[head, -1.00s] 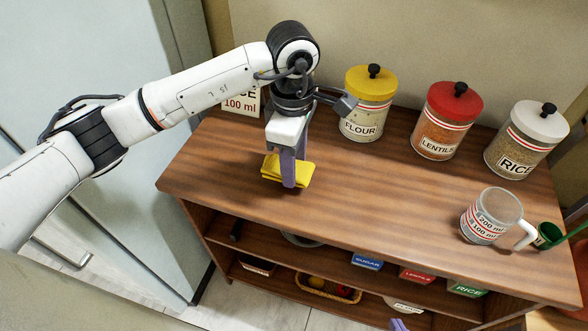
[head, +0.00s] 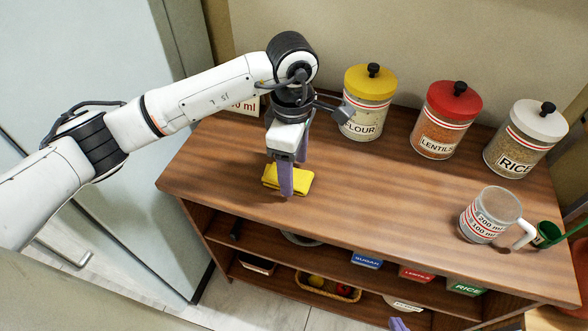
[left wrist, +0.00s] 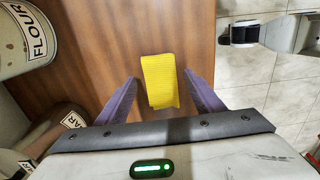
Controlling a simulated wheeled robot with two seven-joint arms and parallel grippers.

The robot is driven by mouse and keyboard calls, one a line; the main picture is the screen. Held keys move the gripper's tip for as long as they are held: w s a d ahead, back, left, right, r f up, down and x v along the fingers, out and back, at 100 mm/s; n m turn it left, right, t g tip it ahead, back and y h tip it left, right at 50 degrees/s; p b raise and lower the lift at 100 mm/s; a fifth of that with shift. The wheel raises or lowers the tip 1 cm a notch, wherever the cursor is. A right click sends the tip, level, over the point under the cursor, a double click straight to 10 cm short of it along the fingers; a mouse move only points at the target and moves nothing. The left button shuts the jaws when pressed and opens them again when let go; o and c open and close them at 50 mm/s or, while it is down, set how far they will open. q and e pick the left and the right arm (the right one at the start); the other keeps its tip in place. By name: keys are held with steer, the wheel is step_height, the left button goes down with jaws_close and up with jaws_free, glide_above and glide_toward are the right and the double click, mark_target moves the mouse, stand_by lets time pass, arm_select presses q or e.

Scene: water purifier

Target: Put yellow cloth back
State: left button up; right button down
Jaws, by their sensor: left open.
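The yellow cloth (head: 294,180) lies folded on the wooden counter (head: 380,205), near its left end. It also shows in the left wrist view (left wrist: 159,80), ahead of and between the finger tips. My left gripper (head: 291,190) points down at the cloth, its purple fingers open and partly covering it in the head view. In the left wrist view the two fingers (left wrist: 160,88) are apart, with a gap on each side of the cloth. What looks like a purple tip of my right gripper (head: 398,324) shows at the bottom edge; its jaws cannot be made out.
Flour (head: 367,105), lentils (head: 446,125) and rice (head: 520,145) jars stand along the back. A glass measuring cup (head: 490,215) and a green scoop (head: 547,234) are at the right. A sign stands behind my left arm. The counter's middle is clear.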

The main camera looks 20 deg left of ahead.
arm_select(q)
step_height(320, 180, up, 10)
steer(key=b, duration=0.1)
steer(key=shift+r, duration=0.25)
stand_by(0.4)
